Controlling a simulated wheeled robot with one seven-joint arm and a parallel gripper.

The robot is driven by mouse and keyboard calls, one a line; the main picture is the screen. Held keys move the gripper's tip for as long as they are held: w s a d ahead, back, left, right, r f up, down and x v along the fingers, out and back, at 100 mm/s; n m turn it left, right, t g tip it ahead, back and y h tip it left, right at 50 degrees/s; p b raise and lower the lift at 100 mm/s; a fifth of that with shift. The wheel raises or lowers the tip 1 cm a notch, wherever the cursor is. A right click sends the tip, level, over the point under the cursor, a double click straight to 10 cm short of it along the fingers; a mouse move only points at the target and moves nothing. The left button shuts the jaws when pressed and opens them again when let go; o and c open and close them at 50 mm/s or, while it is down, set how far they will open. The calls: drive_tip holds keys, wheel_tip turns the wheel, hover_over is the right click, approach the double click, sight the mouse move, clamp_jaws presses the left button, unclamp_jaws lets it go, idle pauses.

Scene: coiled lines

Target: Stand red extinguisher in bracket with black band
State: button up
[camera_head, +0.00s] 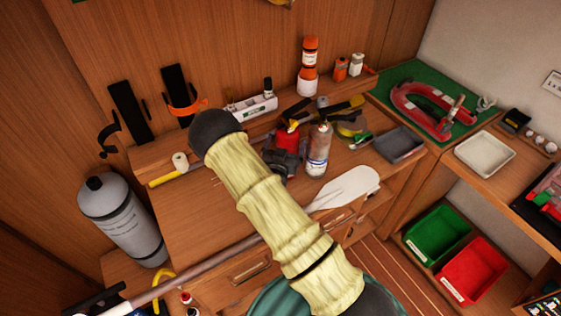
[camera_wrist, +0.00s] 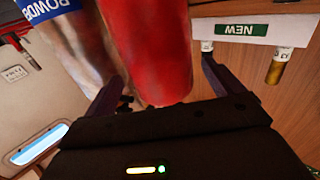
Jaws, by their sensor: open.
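The red extinguisher (camera_head: 287,138) stands on the wooden bench top in the head view, with its lower part hidden by my gripper. In the wrist view the red body (camera_wrist: 155,50) lies between my two fingers. My gripper (camera_head: 284,152) is open around it; a gap shows at the right finger, and contact at the left is unclear. The bracket with the black band (camera_head: 128,110) is on the wood panel at the left, its band sticking out empty. Beside it is a bracket with an orange band (camera_head: 180,92), also empty.
A grey extinguisher with a blue label (camera_head: 318,150) stands just right of the red one and shows close by in the wrist view (camera_wrist: 70,25). A white holder (camera_head: 252,106) is behind. A paddle (camera_head: 348,188) crosses the bench front. A large grey cylinder (camera_head: 122,220) stands left.

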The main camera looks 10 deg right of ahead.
drive_tip(key=b+v, duration=0.4)
drive_tip(key=v, duration=0.6)
drive_tip(key=shift+s, duration=0.15)
drive_tip(key=s+d+r+n+g+y, duration=0.1)
drive_tip(key=s+r+n+g+y, duration=0.1)
drive_tip(key=s+r+g+y, duration=0.2)
drive_tip(key=s+d+r+n+g+y, duration=0.1)
drive_tip(key=s+r+n+g+y, duration=0.2)
drive_tip(key=s+g, duration=0.6)
drive_tip(key=s+r+y, duration=0.1)
drive_tip(key=s, duration=0.3)
drive_tip(key=shift+s+r, duration=0.3)
